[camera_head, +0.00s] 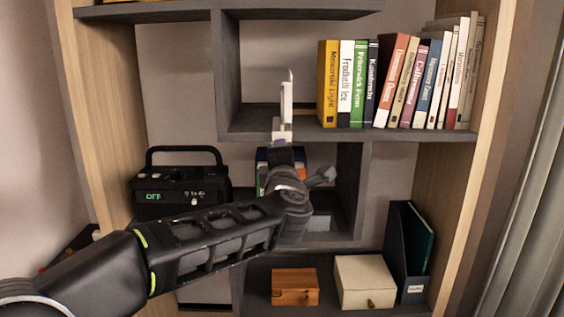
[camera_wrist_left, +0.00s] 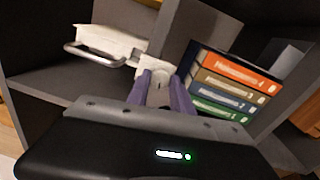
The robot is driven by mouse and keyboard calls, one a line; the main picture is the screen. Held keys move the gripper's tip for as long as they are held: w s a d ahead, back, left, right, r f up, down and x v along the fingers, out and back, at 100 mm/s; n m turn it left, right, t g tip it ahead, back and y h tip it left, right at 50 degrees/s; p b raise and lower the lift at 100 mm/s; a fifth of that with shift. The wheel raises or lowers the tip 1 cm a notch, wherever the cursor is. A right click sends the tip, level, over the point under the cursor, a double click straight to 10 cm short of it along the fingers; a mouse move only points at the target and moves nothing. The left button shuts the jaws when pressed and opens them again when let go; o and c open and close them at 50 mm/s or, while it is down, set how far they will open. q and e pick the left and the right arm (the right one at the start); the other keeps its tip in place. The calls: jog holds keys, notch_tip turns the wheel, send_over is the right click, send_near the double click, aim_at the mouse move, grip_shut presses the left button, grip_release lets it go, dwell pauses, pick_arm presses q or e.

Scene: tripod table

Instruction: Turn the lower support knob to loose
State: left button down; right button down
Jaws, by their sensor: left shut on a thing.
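My left gripper (camera_head: 282,130) reaches up in front of the middle of the shelf. In the left wrist view its two purple fingers (camera_wrist_left: 162,88) are closed on the end of a white piece (camera_wrist_left: 155,70). This piece joins a longer white object (camera_wrist_left: 112,42) with a shiny metal loop on its left side. In the head view the white object (camera_head: 287,100) stands upright above the fingers, narrow and pointed at the top. I cannot make out a marked support knob, tripod or loose setting. My right gripper is in neither view.
A row of upright books (camera_head: 400,85) fills the upper shelf at right. Several numbered volumes (camera_wrist_left: 235,85) stand beside the fingers. A black radio-like box (camera_head: 180,187) is at left. A wooden box (camera_head: 295,287), cream box (camera_head: 364,281) and dark file holder (camera_head: 408,250) sit below.

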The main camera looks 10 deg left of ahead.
pick_arm(q)
jog(key=shift+n, duration=0.5)
jog(key=c, duration=1.1)
grip_release()
jog(key=shift+c, duration=0.2)
jog(key=v, duration=0.7)
jog(key=shift+s, duration=0.35)
jog(key=shift+d, duration=0.15)
